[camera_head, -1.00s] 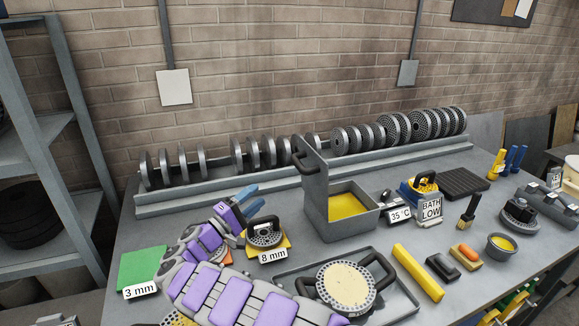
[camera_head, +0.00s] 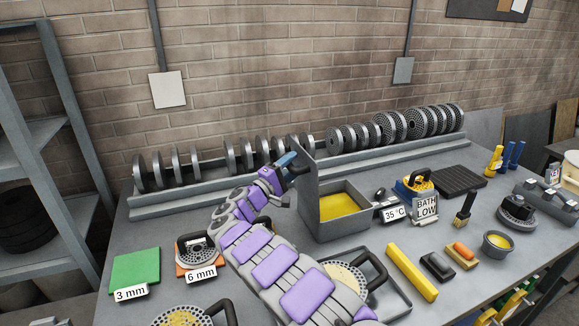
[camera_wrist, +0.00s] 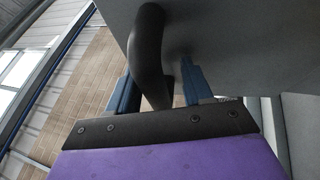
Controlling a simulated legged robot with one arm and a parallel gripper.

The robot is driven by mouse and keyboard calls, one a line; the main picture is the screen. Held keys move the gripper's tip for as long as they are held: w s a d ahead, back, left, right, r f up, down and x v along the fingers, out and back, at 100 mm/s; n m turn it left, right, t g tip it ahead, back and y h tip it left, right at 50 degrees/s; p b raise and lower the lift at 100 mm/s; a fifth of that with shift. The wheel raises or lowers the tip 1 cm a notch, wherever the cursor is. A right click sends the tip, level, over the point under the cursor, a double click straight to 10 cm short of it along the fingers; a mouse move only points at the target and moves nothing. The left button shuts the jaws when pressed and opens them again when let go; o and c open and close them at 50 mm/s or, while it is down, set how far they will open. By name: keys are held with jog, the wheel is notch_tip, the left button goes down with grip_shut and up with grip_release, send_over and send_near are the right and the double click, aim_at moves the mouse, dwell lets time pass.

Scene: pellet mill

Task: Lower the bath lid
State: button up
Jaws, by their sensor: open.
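The bath is a grey box (camera_head: 352,224) with yellow content (camera_head: 338,205). Its grey lid (camera_head: 309,190) stands upright at the box's left side, and its broad face also shows in the wrist view (camera_wrist: 240,40). My gripper (camera_head: 286,161) is at the upper left of the lid. In the wrist view the lid's dark curved handle (camera_wrist: 150,45) runs between the two blue fingers, which are open around it. I cannot tell whether either finger touches it. My arm hides part of the handle in the head view.
Racks of round dies (camera_head: 405,127) stand behind the bath. A "35 °C" sign (camera_head: 392,214) and a "BATH LOW" sign (camera_head: 425,208) stand right of it. A green mat (camera_head: 135,268) and a die on an orange mat (camera_head: 197,250) lie at left. A tray (camera_head: 398,303) lies in front.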

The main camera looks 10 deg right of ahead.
jog(key=shift+w+d, duration=0.1)
jog(key=shift+d, duration=0.05)
jog(key=shift+a, duration=1.4)
jog(key=c, duration=0.3)
jog(key=shift+d, duration=1.1)
jog(key=c, duration=0.6)
jog(key=shift+a+f, duration=0.1)
jog(key=shift+a, duration=0.5)
grip_shut()
jog(key=shift+d, duration=0.1)
